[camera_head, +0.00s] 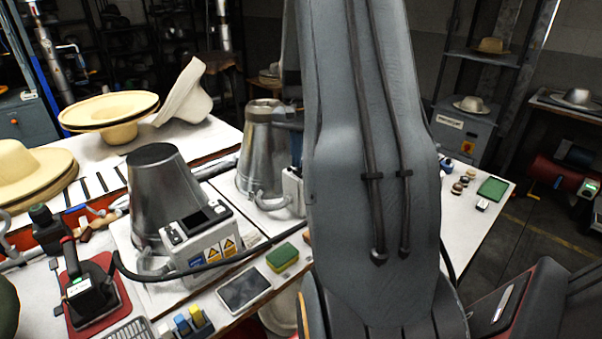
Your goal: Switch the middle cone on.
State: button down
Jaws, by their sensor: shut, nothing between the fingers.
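Two metal cones show on the white bench. The nearer cone (160,190) has a dark top, and a control box (202,240) with dark switches and yellow warning labels stands in front of it. The farther cone (262,150) stands to its right, and its control box (293,190) is partly covered by my arm. No third cone is in sight, so I cannot tell which one is the middle; my arm hides much of the bench's right part. The switch positions are too small to read. My gripper is not in view.
A black cable (215,264) runs along the bench front. A phone-like slab (244,291), a green-yellow sponge (282,257) and an iron (92,287) on a red pad lie near the front. Straw hats (110,110) stand at the back left.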

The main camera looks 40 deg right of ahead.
aim_at(297, 170)
jog(key=shift+f, duration=0.75)
dwell(0.9)
jog(key=shift+r, duration=0.15)
notch_tip(297, 170, up, 7)
jog(key=p, duration=0.4)
dwell(0.5)
dwell(0.3)
jog(key=s+a+f+n+b, duration=0.2)
jog(key=a+n, duration=0.1)
jog(key=a, duration=0.8)
jog(key=s+a+f+n+b, duration=0.2)
jog(key=a+f+n, duration=0.15)
jog(key=a, duration=0.75)
jog(key=s+a+f+n+b, duration=0.1)
jog(key=s+a+f+n, duration=0.1)
jog(key=s+a, duration=0.2)
jog(key=s+a+f+n+t+b, duration=0.1)
jog(key=s+a+n+b, duration=0.1)
jog(key=s+a, duration=0.3)
jog(key=a+n, duration=0.1)
jog(key=a, duration=0.1)
jog(key=shift+s+a+f, duration=0.25)
jog(key=shift+a+f, duration=0.05)
jog(key=shift+f, duration=0.1)
